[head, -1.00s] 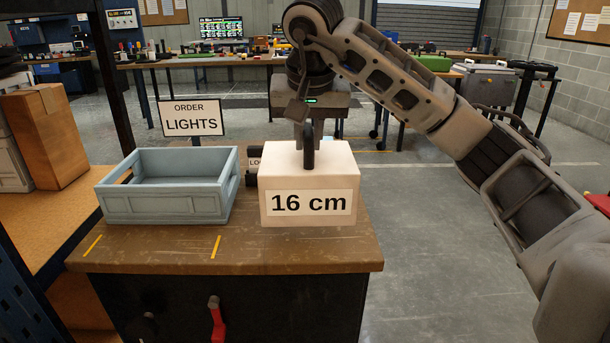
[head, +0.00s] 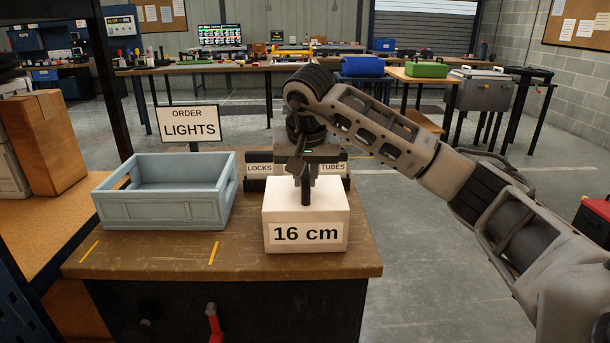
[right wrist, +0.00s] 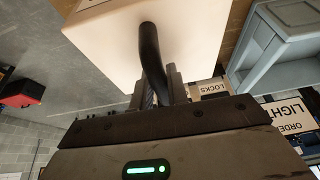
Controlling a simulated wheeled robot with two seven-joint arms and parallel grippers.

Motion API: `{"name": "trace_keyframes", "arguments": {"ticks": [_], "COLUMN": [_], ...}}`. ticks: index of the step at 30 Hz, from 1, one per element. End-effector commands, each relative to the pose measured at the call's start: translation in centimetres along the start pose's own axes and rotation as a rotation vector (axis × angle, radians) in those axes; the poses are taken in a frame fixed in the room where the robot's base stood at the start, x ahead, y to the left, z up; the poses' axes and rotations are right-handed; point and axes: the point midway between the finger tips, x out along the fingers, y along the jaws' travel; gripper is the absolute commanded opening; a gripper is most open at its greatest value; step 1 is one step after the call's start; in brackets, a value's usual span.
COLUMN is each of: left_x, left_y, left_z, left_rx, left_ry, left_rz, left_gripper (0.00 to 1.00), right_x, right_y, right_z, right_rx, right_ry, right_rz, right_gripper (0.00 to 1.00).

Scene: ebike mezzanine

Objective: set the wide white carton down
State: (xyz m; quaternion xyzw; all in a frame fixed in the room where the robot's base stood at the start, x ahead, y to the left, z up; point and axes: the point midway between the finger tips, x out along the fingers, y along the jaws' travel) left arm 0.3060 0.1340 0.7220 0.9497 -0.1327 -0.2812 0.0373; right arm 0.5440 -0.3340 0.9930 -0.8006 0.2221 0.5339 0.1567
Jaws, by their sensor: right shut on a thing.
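The wide white carton (head: 305,210) is marked "16 cm" and has a dark upright handle on top. It is upright at the right part of the brown bench top (head: 180,256), near the front edge. I cannot tell if its base touches the wood. My right gripper (head: 306,178) is above it, shut on the handle. In the right wrist view the carton (right wrist: 150,40) and its handle (right wrist: 150,55) show at the fingers (right wrist: 165,92). My left gripper is not in view.
An open blue-grey crate (head: 160,212) stands left of the carton, with an "ORDER LIGHTS" sign (head: 189,124) behind it. Dark holders labelled "LOCKS" (head: 259,168) and "TUBES" (head: 333,168) stand behind the carton. Yellow tape marks (head: 213,252) lie on the bench front.

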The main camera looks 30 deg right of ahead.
Motion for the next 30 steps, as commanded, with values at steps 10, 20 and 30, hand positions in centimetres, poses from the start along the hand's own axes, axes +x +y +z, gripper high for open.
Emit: {"name": "trace_keyframes", "arguments": {"ticks": [10, 20, 30], "left_x": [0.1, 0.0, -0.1], "left_y": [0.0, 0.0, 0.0], "left_z": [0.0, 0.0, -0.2], "left_rx": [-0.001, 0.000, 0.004], "left_ry": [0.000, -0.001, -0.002], "left_rz": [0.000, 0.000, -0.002], "left_gripper": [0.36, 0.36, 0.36], "right_x": [0.3, -0.4, -7.1], "right_y": [0.0, -0.1, -0.1], "right_z": [0.1, -0.1, -0.1], "right_rx": [-0.001, 0.000, -0.002], "right_ry": [-0.001, 0.001, 0.005], "right_rz": [0.001, -0.002, -0.003], "right_gripper": [0.38, 0.38, 0.38]}}
